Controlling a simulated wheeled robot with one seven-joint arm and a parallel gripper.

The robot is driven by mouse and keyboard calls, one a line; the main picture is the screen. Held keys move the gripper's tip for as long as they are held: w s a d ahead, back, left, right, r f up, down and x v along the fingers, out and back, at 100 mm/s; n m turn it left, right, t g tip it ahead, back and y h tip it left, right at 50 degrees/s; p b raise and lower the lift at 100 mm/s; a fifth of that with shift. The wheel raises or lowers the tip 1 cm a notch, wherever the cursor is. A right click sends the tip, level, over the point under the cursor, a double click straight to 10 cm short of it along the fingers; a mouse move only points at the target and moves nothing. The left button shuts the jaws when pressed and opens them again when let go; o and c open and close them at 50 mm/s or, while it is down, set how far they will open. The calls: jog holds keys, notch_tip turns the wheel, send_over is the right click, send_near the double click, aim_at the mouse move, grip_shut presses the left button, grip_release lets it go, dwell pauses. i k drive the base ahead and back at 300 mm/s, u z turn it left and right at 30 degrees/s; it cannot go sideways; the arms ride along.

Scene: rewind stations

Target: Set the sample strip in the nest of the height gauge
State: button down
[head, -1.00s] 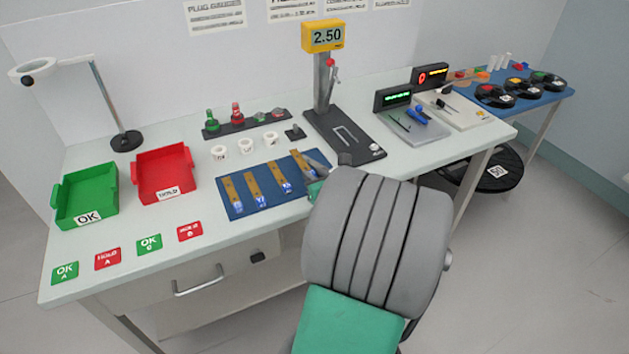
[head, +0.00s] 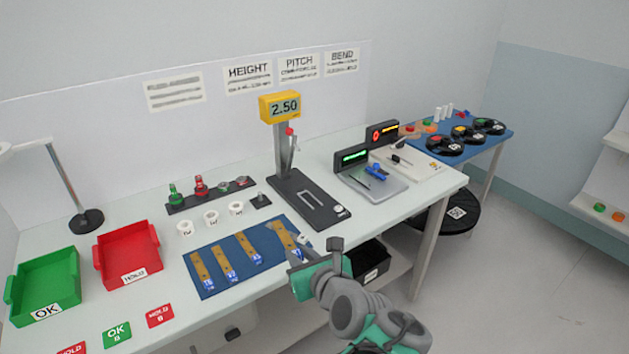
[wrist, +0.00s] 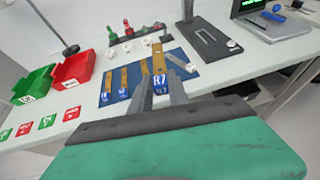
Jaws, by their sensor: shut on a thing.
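The sample strip is a brass-coloured strip (wrist: 158,57) with a blue label end reading R7. My gripper (wrist: 157,97) is shut on its label end; the strip points away from me, over the right part of the blue mat. In the head view the strip (head: 281,236) shows beside my gripper (head: 299,249), which partly hides its label end. How far it is above the mat is hard to tell. The height gauge (head: 283,155) stands behind and to the right, with a yellow 2.50 display and a dark base. Its nest (head: 311,198), a pale outline on the base, looks empty.
Several similar strips lie on the blue mat (head: 207,289). White cups and a dark plug rack (head: 212,194) stand behind it. Red (head: 128,262) and green (head: 45,284) trays are at left. A pitch station (head: 371,183) is right of the gauge. Table is clear before the gauge.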

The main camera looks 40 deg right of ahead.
aim_at(316, 206)
jog(key=z, duration=1.2)
